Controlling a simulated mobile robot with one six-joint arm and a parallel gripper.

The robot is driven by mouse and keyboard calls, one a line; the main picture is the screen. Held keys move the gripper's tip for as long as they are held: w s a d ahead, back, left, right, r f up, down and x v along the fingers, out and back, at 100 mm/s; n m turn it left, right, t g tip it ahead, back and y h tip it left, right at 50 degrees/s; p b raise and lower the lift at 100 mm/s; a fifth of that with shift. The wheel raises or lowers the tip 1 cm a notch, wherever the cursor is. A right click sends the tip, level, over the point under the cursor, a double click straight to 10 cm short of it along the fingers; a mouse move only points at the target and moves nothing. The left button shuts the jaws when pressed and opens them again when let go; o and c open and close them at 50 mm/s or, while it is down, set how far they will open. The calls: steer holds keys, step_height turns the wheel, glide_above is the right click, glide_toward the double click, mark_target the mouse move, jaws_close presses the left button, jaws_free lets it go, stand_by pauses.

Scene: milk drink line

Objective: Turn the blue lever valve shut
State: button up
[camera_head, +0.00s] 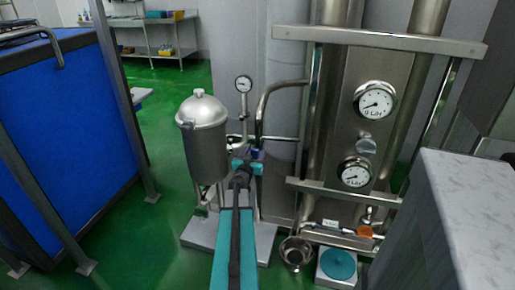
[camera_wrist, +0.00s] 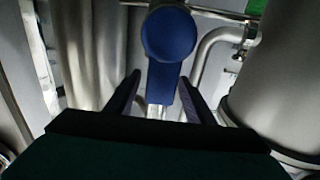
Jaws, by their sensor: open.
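The blue lever valve (camera_wrist: 168,34) is at the top middle of the wrist view. Its round hub faces me and its flat blue handle hangs down from it. My gripper (camera_wrist: 160,80) is open, with one dark finger on each side of the handle's lower part. Gaps show between the fingers and the handle, so I see no grip on it. In the head view my gripper (camera_head: 246,166) reaches the pipework right of the steel vessel. A small bluish patch of the valve (camera_head: 257,154) shows there, mostly hidden by the gripper.
A lidded steel vessel (camera_head: 206,140) stands close to the left of my arm. A small gauge (camera_head: 243,84) rises above the gripper, and a bent pipe (camera_head: 262,105) is just right of it. A panel with two large gauges (camera_head: 375,99) stands right.

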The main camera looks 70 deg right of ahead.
steer(key=shift+w+d, duration=0.1)
steer(key=shift+d, duration=1.1)
jaws_close()
